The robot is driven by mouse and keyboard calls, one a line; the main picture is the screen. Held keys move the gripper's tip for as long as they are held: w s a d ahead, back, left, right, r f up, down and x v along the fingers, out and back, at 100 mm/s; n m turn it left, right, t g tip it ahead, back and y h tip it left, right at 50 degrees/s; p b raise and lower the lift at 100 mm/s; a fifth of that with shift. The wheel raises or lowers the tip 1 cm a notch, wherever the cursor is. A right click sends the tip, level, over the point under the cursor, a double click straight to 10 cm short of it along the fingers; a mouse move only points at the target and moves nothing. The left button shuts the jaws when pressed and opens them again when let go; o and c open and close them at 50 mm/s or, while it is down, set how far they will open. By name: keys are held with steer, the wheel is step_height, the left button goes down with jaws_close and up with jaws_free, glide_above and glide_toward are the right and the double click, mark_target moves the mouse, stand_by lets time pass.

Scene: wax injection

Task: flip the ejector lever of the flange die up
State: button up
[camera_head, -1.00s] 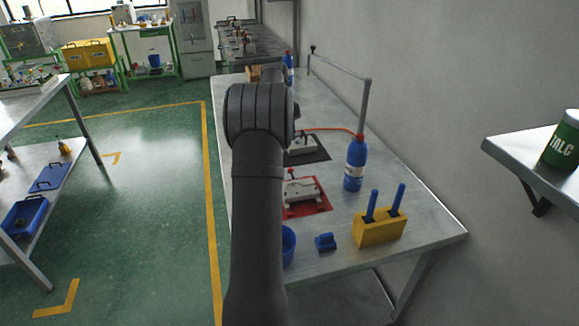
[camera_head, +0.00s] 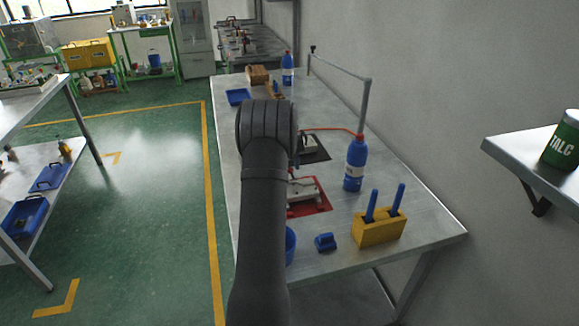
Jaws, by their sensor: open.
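Two metal dies are partly in view on the bench. One die (camera_head: 304,189) lies on the red mat (camera_head: 319,206), its left part hidden behind my arm. The other die (camera_head: 308,145) sits farther back on the dark mat (camera_head: 317,157), also partly covered by my arm. I cannot tell from their looks which is the flange die. The ejector lever and its position cannot be made out here. My gripper is hidden behind my own arm, which spans the bench's left side, so its place relative to the dies does not show.
A blue bottle (camera_head: 355,164) stands right of the dies, below a grey post and rail. A yellow holder (camera_head: 378,229) with blue-handled tools and a small blue block (camera_head: 325,242) are nearer. A blue tray (camera_head: 238,97) and wooden box (camera_head: 258,75) lie farther back.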

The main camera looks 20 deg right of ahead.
jaws_close()
steer(key=shift+s+r+t, duration=0.2)
steer(key=shift+r+t, duration=0.15)
steer(key=shift+t, duration=0.35)
steer(key=shift+s+r+t, duration=0.2)
steer(key=shift+r+t, duration=0.1)
steer(key=shift+t, duration=0.4)
jaws_free()
steer(key=v, duration=1.7)
steer(key=shift+r, duration=0.2)
steer(key=shift+s, duration=0.1)
